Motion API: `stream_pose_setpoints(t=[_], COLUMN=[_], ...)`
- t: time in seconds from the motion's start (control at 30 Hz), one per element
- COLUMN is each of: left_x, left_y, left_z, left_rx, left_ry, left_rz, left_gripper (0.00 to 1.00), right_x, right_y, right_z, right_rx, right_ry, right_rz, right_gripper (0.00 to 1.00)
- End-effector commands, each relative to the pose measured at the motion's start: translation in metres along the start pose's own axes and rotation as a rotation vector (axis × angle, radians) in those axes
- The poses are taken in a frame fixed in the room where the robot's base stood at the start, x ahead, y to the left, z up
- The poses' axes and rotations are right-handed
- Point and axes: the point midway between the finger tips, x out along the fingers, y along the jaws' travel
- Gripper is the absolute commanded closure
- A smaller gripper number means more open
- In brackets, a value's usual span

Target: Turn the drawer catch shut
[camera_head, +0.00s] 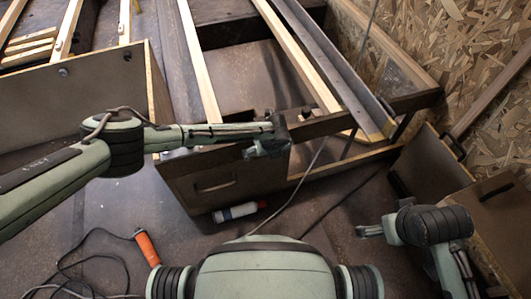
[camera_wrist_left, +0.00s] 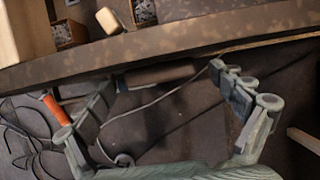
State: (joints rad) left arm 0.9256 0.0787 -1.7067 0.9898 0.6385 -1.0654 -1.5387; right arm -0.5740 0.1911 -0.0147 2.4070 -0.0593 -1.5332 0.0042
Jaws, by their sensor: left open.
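The wooden drawer-like box (camera_head: 240,180) has a recessed grip slot in its front panel, in the middle of the head view. A small dark knob-like piece (camera_head: 305,114) sits by its top rail; I cannot tell if this is the catch. My left gripper (camera_head: 268,146) is at the panel's top edge and hides part of it. In the left wrist view my left gripper (camera_wrist_left: 165,98) has its fingers wide apart with nothing held between them. A brown edge (camera_wrist_left: 200,35) crosses beyond the fingers. My right gripper (camera_head: 370,231) is at lower right, clear of the box; its jaw state is unclear.
An orange-handled tool (camera_head: 147,248) and a dark cable (camera_head: 75,265) lie at lower left. Brown panels (camera_head: 430,165) stand at right. Wooden rails (camera_head: 198,60) run behind the box.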

Motion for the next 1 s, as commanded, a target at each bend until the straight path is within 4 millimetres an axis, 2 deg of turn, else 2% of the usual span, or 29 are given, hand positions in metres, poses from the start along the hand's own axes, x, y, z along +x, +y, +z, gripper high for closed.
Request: stream_pose_setpoints(t=[0.27, 0.67, 0.93, 1.0], left_x=[0.002, 0.002, 0.001, 0.001], left_y=[0.0, 0.0, 0.002, 0.003], left_z=[0.0, 0.0, 0.0, 0.0], left_rx=[0.0, -0.001, -0.013, -0.023], left_ry=[0.0, 0.0, 0.001, 0.003], left_rz=[-0.001, 0.0, -0.026, -0.05], left_gripper=[0.05, 0.54, 0.55, 0.55], right_x=[-0.002, -0.002, -0.003, 0.008], right_y=[0.001, 0.001, 0.001, -0.001], right_z=[0.0, 0.0, -0.003, -0.003], right_rx=[0.0, 0.0, -0.001, -0.002], right_ry=[0.0, 0.0, 0.008, -0.001], right_rz=[0.002, 0.002, -0.001, -0.005], right_gripper=[0.0, 0.0, 0.0, 0.0])
